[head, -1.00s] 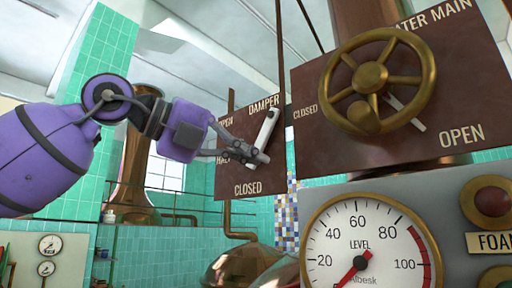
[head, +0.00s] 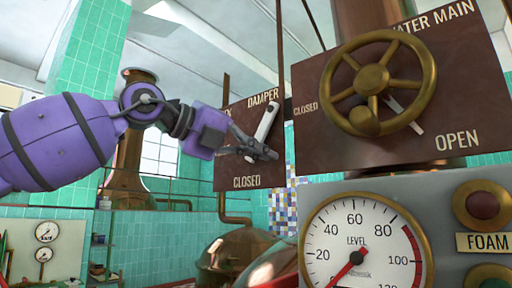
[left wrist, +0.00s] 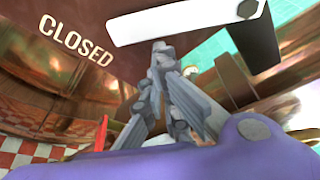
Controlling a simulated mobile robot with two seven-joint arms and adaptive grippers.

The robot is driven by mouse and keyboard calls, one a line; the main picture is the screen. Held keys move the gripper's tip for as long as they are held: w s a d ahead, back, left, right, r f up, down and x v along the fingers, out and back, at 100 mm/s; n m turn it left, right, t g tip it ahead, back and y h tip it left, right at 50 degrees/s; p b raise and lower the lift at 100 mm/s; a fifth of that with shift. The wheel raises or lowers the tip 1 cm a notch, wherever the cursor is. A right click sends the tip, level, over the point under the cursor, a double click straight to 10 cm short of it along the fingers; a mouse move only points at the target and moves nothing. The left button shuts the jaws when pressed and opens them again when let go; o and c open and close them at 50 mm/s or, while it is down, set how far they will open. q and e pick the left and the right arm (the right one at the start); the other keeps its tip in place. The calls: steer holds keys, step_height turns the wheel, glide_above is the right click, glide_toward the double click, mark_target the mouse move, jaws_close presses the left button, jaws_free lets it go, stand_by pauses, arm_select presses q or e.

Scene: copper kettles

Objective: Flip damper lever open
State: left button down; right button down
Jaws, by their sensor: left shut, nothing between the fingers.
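The damper lever (head: 266,123) is a white bar on the brown damper panel (head: 229,168). It leans, upper end to the right, with its lower end above the word CLOSED. My left gripper (head: 270,153) is shut and empty. In the head view it crosses in front of the lever's lower part. In the left wrist view the lever (left wrist: 165,24) spans the top, and the shut fingertips (left wrist: 160,48) are just below it in the picture. I cannot tell whether they touch. The forearm and wrist hide part of the panel's left lettering. My right gripper is not in view.
A water main panel with a brass handwheel (head: 374,80) stands close to the right of the damper panel. Below it is a grey console with a level gauge (head: 360,250) and knobs. A copper kettle (head: 232,262) is below the damper panel.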

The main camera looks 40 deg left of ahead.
arm_select(q)
steer(key=shift+w, duration=0.1)
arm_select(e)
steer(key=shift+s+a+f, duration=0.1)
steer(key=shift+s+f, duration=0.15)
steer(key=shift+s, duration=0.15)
arm_select(q)
steer(key=shift+a+r+m, duration=0.1)
steer(key=shift+a+m, duration=0.2)
steer(key=shift+a, duration=0.05)
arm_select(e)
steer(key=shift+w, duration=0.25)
arm_select(q)
steer(key=shift+m+g+y, duration=0.3)
steer(key=shift+m+y, duration=0.3)
steer(key=shift+m, duration=0.3)
steer(key=shift+w+a+r+p, duration=0.15)
steer(key=shift+a+r+p, duration=0.05)
steer(key=shift+a+r, duration=1.95)
steer(key=shift+w+a+r+p, duration=0.15)
steer(key=shift+a+r, duration=1.95)
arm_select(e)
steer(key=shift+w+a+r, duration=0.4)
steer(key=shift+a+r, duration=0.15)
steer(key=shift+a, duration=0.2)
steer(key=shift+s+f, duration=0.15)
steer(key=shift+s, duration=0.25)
